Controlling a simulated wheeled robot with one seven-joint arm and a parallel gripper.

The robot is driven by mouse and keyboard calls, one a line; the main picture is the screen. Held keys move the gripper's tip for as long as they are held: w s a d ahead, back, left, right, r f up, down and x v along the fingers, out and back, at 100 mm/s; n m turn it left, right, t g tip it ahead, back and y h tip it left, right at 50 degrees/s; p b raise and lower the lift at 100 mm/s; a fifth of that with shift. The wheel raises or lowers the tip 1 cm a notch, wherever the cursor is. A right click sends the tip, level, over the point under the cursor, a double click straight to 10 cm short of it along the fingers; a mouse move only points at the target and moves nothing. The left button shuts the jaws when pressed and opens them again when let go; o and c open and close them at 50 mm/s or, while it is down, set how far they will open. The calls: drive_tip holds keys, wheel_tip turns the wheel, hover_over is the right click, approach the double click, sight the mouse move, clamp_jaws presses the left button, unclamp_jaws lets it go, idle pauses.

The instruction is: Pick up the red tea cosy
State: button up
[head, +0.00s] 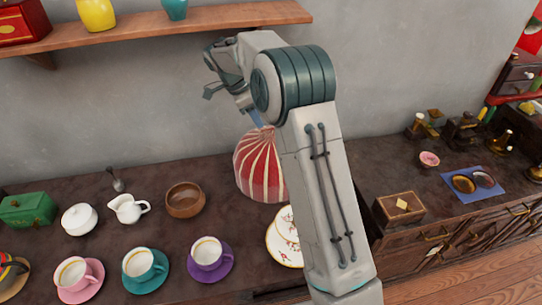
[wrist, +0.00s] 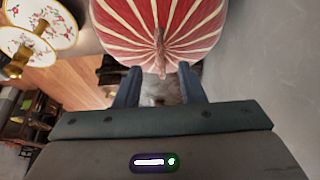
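The red tea cosy (head: 255,165) with cream stripes stands on the dark counter in the head view, partly hidden behind my arm. In the wrist view the cosy (wrist: 200,25) fills the top, and its thin brown stem (wrist: 160,45) points down the picture. My gripper (wrist: 160,70) is open, with one blue finger on each side of the stem's end and gaps between. No finger visibly grips the cosy. In the head view only a bit of a blue finger shows just above the cosy, and the rest of my gripper is hidden behind my arm.
Plates (head: 281,248) lie close in front of the cosy, and a brown bowl (head: 185,200) stands to its left. A purple cup (head: 207,252), other cups and a creamer (head: 127,208) are further left. A wooden box (head: 400,208) is at right. A shelf (head: 170,24) hangs above on the wall.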

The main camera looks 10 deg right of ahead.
drive_tip(key=shift+d, duration=0.55)
drive_tip(key=shift+d+r, duration=0.1)
drive_tip(key=shift+d, duration=0.55)
drive_tip(key=p+x, duration=0.1)
drive_tip(key=x, duration=0.4)
drive_tip(key=shift+a, duration=0.15)
clamp_jaws()
